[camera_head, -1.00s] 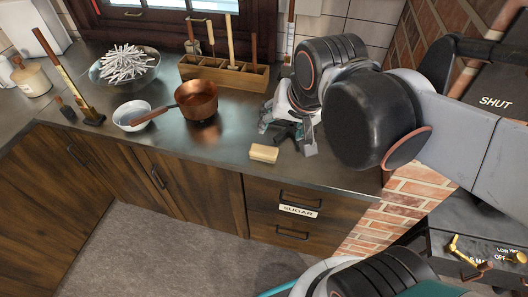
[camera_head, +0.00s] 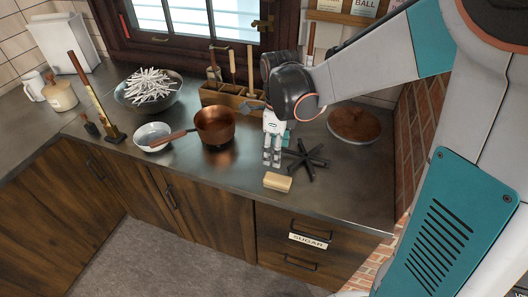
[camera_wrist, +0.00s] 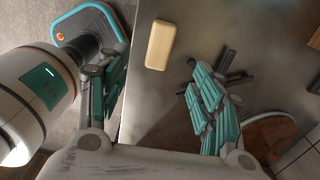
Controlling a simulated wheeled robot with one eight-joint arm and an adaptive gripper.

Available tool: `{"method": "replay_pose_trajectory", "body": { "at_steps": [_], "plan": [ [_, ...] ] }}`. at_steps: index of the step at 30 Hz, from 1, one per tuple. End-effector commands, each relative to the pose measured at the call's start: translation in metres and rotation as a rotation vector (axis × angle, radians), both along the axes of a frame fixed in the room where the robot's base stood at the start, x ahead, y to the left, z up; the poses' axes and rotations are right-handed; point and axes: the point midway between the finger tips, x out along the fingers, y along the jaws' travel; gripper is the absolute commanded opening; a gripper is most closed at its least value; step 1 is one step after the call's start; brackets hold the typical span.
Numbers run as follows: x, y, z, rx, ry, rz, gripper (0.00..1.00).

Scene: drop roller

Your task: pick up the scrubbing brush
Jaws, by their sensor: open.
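The scrubbing brush appears to be the small tan block (camera_head: 277,182) lying flat near the counter's front edge. In the wrist view the block (camera_wrist: 160,45) lies beyond the fingertips, between the lines of the two fingers. My gripper (camera_head: 271,159) is just behind the block in the head view, pointing down over the counter. The wrist view shows my gripper (camera_wrist: 155,74) with its fingers wide apart and nothing between them. No contact with the block shows. The height of the fingertips above the counter is hard to tell.
A black star-shaped trivet (camera_head: 306,158) lies right beside my gripper. A copper pot (camera_head: 215,126) and white bowl (camera_head: 153,136) stand to the left. A wooden caddy (camera_head: 232,95) is behind, and a round brown-topped dish (camera_head: 354,125) is right. The counter left of the block is clear.

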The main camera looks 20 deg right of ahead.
Motion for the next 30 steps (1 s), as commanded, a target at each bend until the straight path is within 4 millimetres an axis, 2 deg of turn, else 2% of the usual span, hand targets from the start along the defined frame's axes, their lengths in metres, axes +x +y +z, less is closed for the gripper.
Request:
{"method": "replay_pose_trajectory", "body": {
  "at_steps": [12, 15, 23, 30],
  "plan": [
    [0.000, 0.000, -0.070, 0.000, 0.002, -0.010, 0.60],
    [0.000, -0.001, -0.080, 0.000, 0.002, -0.009, 0.60],
    [0.000, -0.002, -0.093, 0.000, 0.002, -0.009, 0.60],
    [-0.002, -0.008, -0.127, 0.000, 0.002, -0.008, 0.60]
  ]
}}
